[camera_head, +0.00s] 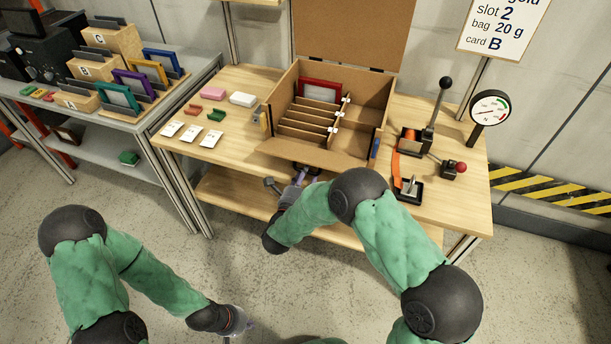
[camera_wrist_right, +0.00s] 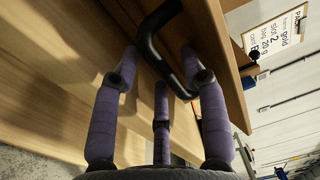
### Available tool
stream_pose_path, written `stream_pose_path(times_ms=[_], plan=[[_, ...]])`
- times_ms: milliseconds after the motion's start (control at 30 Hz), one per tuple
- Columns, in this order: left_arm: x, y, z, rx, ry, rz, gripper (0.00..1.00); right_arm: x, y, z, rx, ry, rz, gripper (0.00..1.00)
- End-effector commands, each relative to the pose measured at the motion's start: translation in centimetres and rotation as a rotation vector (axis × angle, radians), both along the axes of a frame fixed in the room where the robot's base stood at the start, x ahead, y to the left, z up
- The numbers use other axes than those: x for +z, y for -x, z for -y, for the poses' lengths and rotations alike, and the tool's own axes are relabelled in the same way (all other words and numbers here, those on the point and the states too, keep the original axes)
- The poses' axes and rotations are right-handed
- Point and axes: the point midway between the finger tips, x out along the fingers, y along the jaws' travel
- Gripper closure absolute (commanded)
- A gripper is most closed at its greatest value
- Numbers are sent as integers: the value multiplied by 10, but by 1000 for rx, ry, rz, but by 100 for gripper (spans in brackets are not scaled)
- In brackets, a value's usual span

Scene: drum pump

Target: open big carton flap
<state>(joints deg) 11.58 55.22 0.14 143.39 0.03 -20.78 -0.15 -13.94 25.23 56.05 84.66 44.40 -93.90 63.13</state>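The big carton (camera_head: 365,117) stands open on the wooden table, with dividers and a red-framed card inside. A tall brown flap (camera_head: 352,32) stands upright at its back. My right gripper (camera_head: 298,178) is at the carton's front, partly hidden by my arm. In the right wrist view its purple fingers (camera_wrist_right: 160,85) are spread, with a black bent handle (camera_wrist_right: 150,45) between and just beyond them. The handle is on a brown panel; I cannot tell whether the fingers touch it. My left gripper (camera_head: 235,320) hangs low, away from the table, its fingers unclear.
Left of the carton lie small blocks and white cards (camera_head: 188,131). Right of it are a black lever (camera_head: 438,105), an orange strip, a red-knobbed device (camera_head: 455,168) and a gauge (camera_head: 490,107). A side table (camera_head: 180,88) holds labelled boxes and coloured frames.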

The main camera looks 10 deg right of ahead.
Motion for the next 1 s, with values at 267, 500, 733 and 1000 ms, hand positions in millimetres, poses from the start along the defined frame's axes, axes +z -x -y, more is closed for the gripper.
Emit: stream_pose_path(times_ms=[267, 500, 733, 1000], plan=[[0, 0, 0, 1, 0, -1, 100, -1, 4, -4, 6, 3, -3, 57], [0, 0, 0, 1, 0, -1, 100, -3, 31, -24, 10, 3, -5, 57], [0, 0, 0, 1, 0, -1, 100, -4, 68, -50, 8, 3, 0, 57], [0, 0, 0, 1, 0, -1, 100, -5, 95, -66, 4, 2, 0, 57]])
